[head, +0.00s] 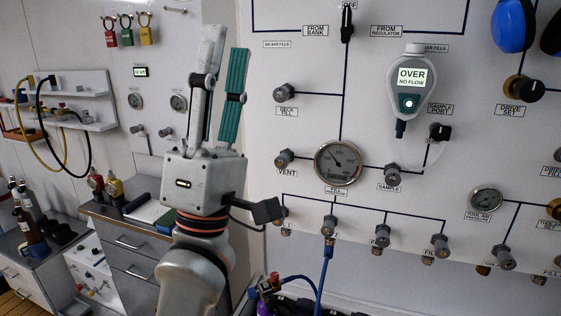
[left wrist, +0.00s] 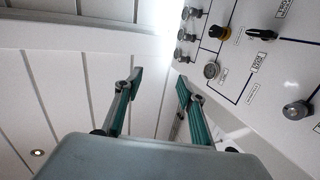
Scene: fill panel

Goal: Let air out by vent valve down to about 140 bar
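The vent valve (head: 284,159) is a small grey knob on the white panel, left of the main round gauge, with the label VENT below it. In the left wrist view the left gripper (left wrist: 160,77) is also open and empty. My right gripper is in neither view.
A gas analyser (head: 409,88) reading "OVER NO FLOW" hangs right of the gauge. Nearby knobs are the deck fill valve (head: 284,92) and sample valve (head: 392,175). Several fill valves line the lower panel, with a blue hose (head: 323,275) below. Drawers (head: 130,242) stand at left.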

